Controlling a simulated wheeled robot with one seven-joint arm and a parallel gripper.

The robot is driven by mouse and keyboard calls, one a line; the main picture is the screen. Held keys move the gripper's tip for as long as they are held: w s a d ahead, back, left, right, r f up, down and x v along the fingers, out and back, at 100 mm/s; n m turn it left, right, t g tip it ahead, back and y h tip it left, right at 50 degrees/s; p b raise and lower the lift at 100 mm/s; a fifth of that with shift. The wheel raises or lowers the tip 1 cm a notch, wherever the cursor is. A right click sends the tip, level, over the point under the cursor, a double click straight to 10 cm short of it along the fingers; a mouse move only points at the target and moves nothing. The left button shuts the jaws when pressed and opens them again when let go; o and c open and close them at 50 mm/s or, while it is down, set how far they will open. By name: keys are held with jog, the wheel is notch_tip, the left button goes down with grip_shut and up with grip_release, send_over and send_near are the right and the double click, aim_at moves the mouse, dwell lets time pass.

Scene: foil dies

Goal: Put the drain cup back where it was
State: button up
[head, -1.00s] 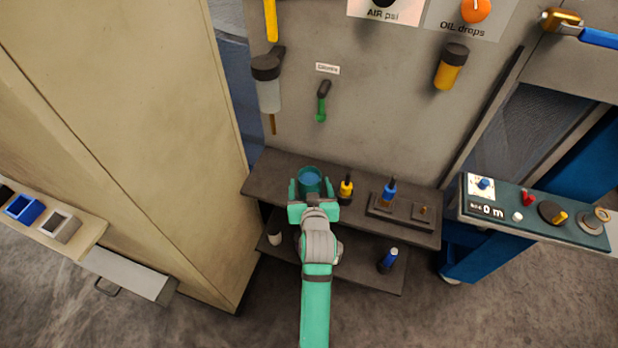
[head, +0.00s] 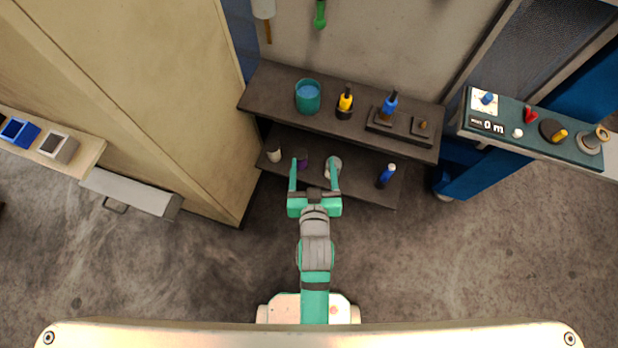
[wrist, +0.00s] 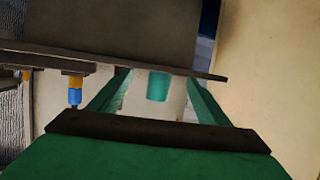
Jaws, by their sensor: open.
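The drain cup, which I take to be the teal cup (head: 308,103) with blue liquid in it, stands upright on the upper dark shelf (head: 270,88), toward its left end. My gripper (head: 314,162) is open and empty, pulled back in front of the shelf and apart from the cup. In the head view its fingers appear over the lower shelf. In the wrist view the cup (wrist: 158,86) shows between the spread fingers, partly cut off by the shelf edge.
The lower shelf holds a white cup (head: 274,155), a purple item (head: 303,159), a pale round item (head: 333,167) and a blue bottle (head: 386,176). A tan cabinet (head: 150,90) stands left.

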jog(key=s+r, duration=0.2)
jog(key=s, duration=0.9)
jog(key=s+a+r+t, duration=0.1)
jog(key=s+r, duration=0.1)
jog(key=s, duration=1)
jog(key=shift+r, duration=0.4)
jog(key=shift+s, duration=0.1)
